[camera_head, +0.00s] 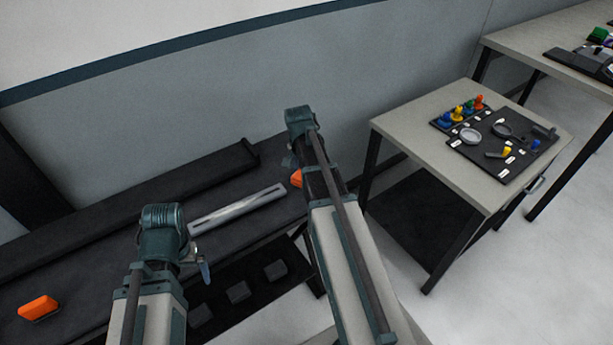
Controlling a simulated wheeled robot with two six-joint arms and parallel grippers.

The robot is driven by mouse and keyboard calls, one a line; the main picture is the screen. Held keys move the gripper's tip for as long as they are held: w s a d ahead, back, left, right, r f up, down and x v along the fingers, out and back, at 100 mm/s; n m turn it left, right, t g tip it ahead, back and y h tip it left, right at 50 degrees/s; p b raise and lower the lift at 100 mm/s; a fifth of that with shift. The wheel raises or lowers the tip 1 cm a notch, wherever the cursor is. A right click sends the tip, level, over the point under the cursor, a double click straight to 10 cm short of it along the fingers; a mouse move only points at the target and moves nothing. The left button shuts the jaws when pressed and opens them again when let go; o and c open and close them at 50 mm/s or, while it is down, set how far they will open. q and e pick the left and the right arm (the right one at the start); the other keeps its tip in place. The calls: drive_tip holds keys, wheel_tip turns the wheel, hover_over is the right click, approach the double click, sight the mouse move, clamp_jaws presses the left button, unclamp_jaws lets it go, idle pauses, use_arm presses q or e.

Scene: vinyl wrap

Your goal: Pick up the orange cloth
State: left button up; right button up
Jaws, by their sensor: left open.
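Two orange things lie on the dark bench, and I cannot tell for sure which is the orange cloth. One orange piece (38,308), a rounded block shape, lies at the bench's left front. The other orange piece (296,178) is at the right end, partly hidden behind my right arm. My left gripper (204,270) is open, pointing down at the bench's front edge, well right of the left orange piece and apart from it. My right gripper (289,161) is mostly hidden behind its own arm, close to the right orange piece; contact cannot be seen.
A silver flat bar (237,209) lies mid-bench, with a long dark roll (130,207) behind it against the wall. A lower shelf (255,303) holds dark blocks. At right, a table (410,120) carries a black board (490,170) with small tools and coloured pieces.

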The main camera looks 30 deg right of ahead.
drive_tip(key=c, duration=0.7)
drive_tip(key=shift+r+p, duration=0.8)
drive_tip(key=shift+p, duration=0.05)
drive_tip(key=shift+s+a+r+p, duration=0.15)
drive_tip(key=shift+s+r+p, duration=0.05)
drive_tip(key=shift+r+p, duration=0.4)
drive_tip(key=shift+s+a+r+p, duration=0.1)
drive_tip(key=shift+s+r+p, duration=0.05)
drive_tip(key=shift+r+p, duration=0.45)
drive_tip(key=s+a+r, duration=0.1)
drive_tip(key=s+a, duration=0.9)
drive_tip(key=s, duration=0.1)
drive_tip(key=shift+s+p, duration=0.25)
drive_tip(key=shift+p, duration=0.2)
